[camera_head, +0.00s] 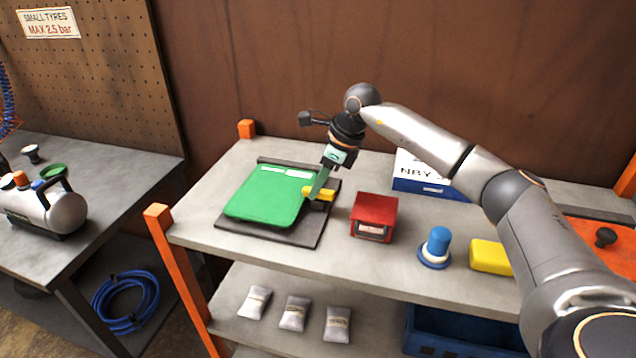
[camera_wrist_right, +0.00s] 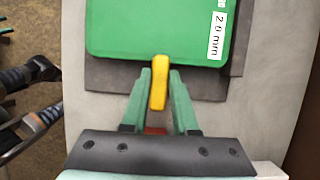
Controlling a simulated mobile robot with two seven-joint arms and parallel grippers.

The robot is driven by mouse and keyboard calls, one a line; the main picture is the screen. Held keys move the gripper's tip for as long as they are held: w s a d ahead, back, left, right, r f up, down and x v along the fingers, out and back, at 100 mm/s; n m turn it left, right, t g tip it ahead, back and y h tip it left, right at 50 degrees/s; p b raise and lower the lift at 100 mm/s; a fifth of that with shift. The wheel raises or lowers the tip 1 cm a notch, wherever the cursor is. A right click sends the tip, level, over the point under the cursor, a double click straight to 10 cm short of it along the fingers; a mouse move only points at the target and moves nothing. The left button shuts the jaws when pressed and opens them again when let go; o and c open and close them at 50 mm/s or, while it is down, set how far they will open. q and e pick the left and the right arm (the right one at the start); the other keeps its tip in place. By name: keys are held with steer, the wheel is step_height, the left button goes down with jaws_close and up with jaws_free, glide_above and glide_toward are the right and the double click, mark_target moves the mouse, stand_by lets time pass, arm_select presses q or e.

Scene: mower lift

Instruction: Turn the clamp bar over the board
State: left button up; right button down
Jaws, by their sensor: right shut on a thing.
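The green board (camera_head: 262,199) lies flat on a dark grey plate (camera_head: 298,236) on the bench; the board also fills the top of the right wrist view (camera_wrist_right: 150,28). The yellow clamp bar (camera_head: 326,195) is at the board's right edge, with one end at or just over that edge. In the right wrist view the bar (camera_wrist_right: 159,82) points from between my fingers toward the board. My right gripper (camera_head: 318,192) is shut on the clamp bar. What looks like part of my left arm and gripper shows at the left edge of the right wrist view, cut off; its jaws are unclear.
A red box (camera_head: 374,216) stands close to the right of the plate. Further right are a blue knob (camera_head: 437,246), a yellow block (camera_head: 490,257) and a blue-and-white box (camera_head: 420,175). An orange post (camera_head: 175,262) rises at the bench's front left corner. Small bags (camera_head: 293,312) lie on the lower shelf.

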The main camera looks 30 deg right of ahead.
stand_by(0.4)
steer(key=c, duration=0.7)
jaws_free()
steer(key=v, duration=1.2)
steer(key=shift+r+b, duration=0.25)
steer(key=shift+b, duration=0.1)
